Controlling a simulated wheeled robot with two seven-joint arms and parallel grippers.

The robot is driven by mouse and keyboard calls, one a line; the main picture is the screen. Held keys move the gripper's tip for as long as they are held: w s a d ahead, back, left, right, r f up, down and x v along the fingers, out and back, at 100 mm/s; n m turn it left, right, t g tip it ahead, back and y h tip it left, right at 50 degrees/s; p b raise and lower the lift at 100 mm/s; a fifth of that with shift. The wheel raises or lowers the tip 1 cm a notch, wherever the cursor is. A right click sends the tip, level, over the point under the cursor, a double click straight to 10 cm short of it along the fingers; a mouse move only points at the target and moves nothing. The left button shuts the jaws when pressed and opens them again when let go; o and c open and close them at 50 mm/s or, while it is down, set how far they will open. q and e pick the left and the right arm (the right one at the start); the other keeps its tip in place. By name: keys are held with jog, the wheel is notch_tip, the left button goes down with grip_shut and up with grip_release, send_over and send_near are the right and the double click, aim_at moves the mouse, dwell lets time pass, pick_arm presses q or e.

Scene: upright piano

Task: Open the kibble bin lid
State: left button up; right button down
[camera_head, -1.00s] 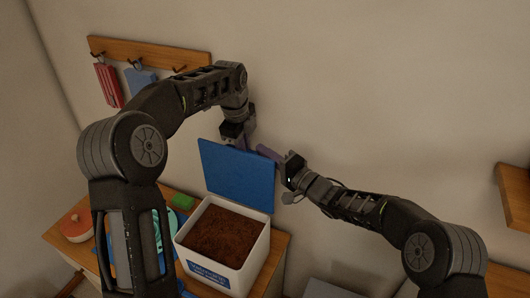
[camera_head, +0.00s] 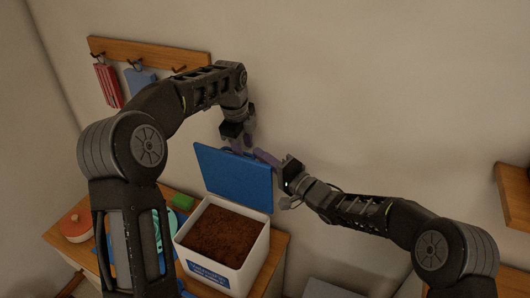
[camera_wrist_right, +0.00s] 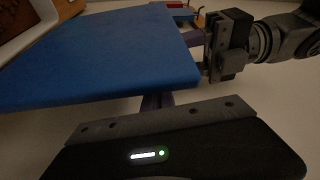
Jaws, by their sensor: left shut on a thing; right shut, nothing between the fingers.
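The kibble bin (camera_head: 243,270) is a white box with a blue label, full of brown kibble (camera_head: 222,232), standing on a wooden top. Its blue lid (camera_head: 235,178) stands raised at the bin's back edge, leaning back a little. My left gripper (camera_head: 237,148) is at the lid's upper edge, with its fingers partly hidden behind the lid. My right gripper (camera_head: 264,157) is shut and empty at the lid's upper right corner; I cannot tell whether it touches. In the right wrist view the lid (camera_wrist_right: 100,55) fills the upper left, with my left gripper (camera_wrist_right: 200,50) beyond it.
The wooden top (camera_head: 276,246) also holds a green block (camera_head: 183,202) and a round red-topped container (camera_head: 76,226). A hook rail (camera_head: 150,54) with a red striped cloth (camera_head: 108,86) and a blue cloth (camera_head: 141,81) is on the wall behind. A wooden shelf (camera_head: 515,188) is at right.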

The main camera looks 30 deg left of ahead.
pick_arm(q)
jog(key=shift+r, duration=0.1)
pick_arm(e)
jog(key=shift+s+a+f, duration=0.2)
jog(key=shift+s+a, duration=0.1)
jog(key=shift+s, duration=0.05)
pick_arm(q)
notch_tip(320, 180, up, 12)
jog(key=s, duration=0.2)
jog(key=shift+s+f, duration=0.2)
pick_arm(e)
jog(key=shift+w+d+r, duration=0.15)
jog(key=shift+w, duration=0.2)
